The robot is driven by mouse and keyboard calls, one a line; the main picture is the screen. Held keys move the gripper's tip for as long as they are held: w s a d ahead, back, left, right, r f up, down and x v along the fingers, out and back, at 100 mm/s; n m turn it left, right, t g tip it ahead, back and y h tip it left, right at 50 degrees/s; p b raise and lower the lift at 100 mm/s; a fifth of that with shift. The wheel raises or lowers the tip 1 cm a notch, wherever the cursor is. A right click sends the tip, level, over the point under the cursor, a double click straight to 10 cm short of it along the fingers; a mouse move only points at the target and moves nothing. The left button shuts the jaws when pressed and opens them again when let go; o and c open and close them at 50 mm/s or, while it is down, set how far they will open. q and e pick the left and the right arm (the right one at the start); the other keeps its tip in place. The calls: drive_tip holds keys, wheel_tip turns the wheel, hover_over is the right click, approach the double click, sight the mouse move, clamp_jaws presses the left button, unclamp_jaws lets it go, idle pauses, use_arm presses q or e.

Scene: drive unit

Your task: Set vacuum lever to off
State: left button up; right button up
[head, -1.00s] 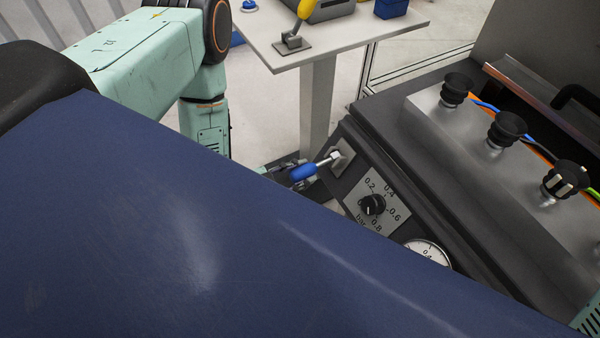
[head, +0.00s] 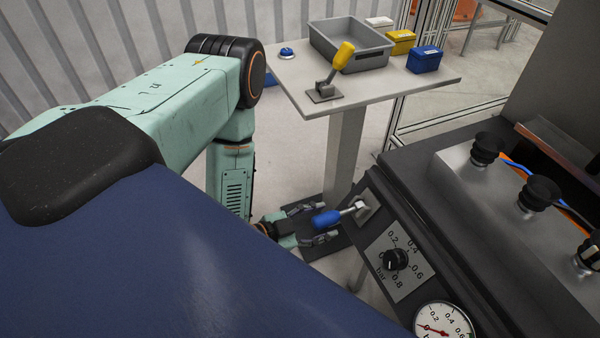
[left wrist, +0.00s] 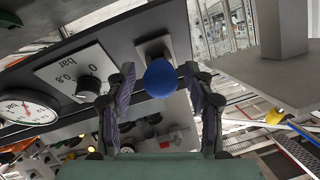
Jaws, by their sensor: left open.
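The vacuum lever is a blue-handled lever (head: 327,219) on a metal plate on the dark machine panel, left of the pressure knob. Its handle points left, away from the panel. In the left wrist view its blue end (left wrist: 161,78) sits between the tips of my fingers. My left gripper (head: 312,223) is open, with its fingers on either side of the blue handle; contact cannot be told. It also shows in the left wrist view (left wrist: 162,85). My right gripper is not in view.
A pressure knob (head: 396,260) and a gauge (head: 443,322) are close by on the panel. A table (head: 420,84) behind carries a yellow-handled lever (head: 341,57), a grey bin (head: 352,50) and small boxes. My blue body covers the lower left.

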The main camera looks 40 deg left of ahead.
use_arm(q)
drive_tip(key=v, duration=1.1)
drive_tip(key=shift+s+r, duration=0.15)
idle(0.4)
